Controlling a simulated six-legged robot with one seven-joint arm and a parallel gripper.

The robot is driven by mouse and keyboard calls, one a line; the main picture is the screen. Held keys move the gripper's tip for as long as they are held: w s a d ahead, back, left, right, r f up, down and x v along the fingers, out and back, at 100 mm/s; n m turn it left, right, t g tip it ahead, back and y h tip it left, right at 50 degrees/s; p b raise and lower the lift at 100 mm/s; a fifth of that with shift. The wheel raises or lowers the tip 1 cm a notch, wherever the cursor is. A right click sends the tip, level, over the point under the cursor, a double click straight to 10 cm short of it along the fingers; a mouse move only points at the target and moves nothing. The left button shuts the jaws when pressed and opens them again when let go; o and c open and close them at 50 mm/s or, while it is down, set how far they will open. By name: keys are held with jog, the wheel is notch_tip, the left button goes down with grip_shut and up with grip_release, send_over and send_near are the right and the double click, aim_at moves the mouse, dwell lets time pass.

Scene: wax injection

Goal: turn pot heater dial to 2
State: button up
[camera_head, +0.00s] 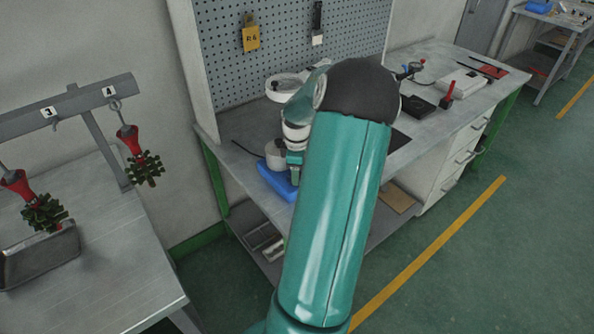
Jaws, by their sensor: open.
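A pale round pot-like thing (275,153) stands on the grey workbench, above a blue block or tray (272,180); it may be the pot heater, but I cannot be sure. No dial or number can be made out, as my arm covers much of this spot. My teal arm reaches up and bends over the bench. My gripper (294,172) is small and partly hidden at the arm's far end, close beside the pale pot and over the blue thing. I see nothing held in it, and its fingers are hard to make out.
A pegboard (290,45) with a yellow tag (251,38) backs the bench. A white ring-shaped device (285,84) stands behind my arm. Tools and a black plate (418,106) lie on the right. Another table (110,260) at left has hanging red-handled trees.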

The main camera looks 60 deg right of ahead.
jog(key=shift+s, duration=0.1)
jog(key=c, duration=1)
jog(key=shift+o, duration=0.2)
jog(key=shift+m, duration=0.4)
jog(key=m, duration=2.3)
